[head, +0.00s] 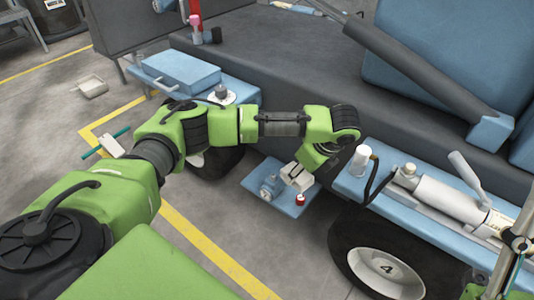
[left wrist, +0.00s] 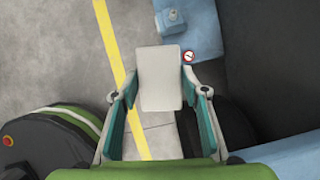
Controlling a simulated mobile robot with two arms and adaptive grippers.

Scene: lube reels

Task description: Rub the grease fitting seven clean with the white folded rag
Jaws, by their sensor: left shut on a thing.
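The white folded rag (left wrist: 160,72) is a flat pale rectangle between the fingers of my left gripper (left wrist: 160,98) in the left wrist view. In the head view my left gripper (head: 298,176) is shut on the rag above a low blue step (head: 259,199). A small red-rimmed round piece with a white face (left wrist: 188,56) lies just beyond the rag's right edge; it also shows in the head view (head: 300,199). I cannot read a number on it or tell if it is fitting seven. Part of my right gripper (head: 513,252) shows at the right edge; its jaws are unclear.
A blue block (head: 269,186) sits on the step. Dark bodywork (head: 280,80) rises behind. The grey floor (head: 240,232) in front is clear.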

